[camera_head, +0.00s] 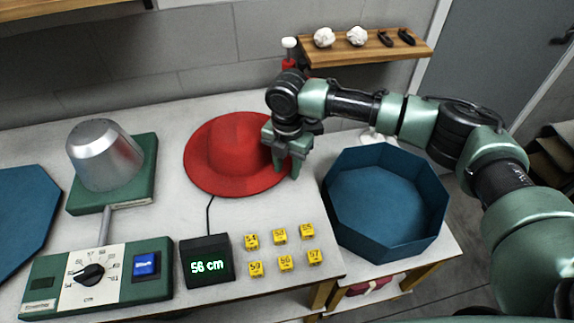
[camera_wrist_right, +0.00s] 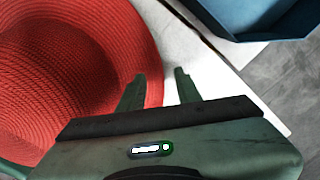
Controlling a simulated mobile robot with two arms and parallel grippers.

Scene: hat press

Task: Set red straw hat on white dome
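The red straw hat (camera_head: 233,150) lies brim down on the white table, crown up. It fills the left of the right wrist view (camera_wrist_right: 70,70). My right gripper (camera_head: 288,168) is at the hat's right brim edge. In the wrist view its fingers (camera_wrist_right: 160,78) are apart, one over the red brim and one beyond the edge over the white table. I cannot tell whether either finger touches the brim. A small white piece (camera_head: 377,137) shows behind my right arm; I cannot tell whether it is the white dome. My left gripper is not in view.
A metal dome (camera_head: 105,155) stands on a green base at left, behind a dial panel (camera_head: 95,275). A black display (camera_head: 207,262) reads 56 cm, with several yellow blocks (camera_head: 285,263) beside it. A blue octagonal tray (camera_head: 390,245) is at right; a wooden shelf (camera_head: 365,50) hangs behind.

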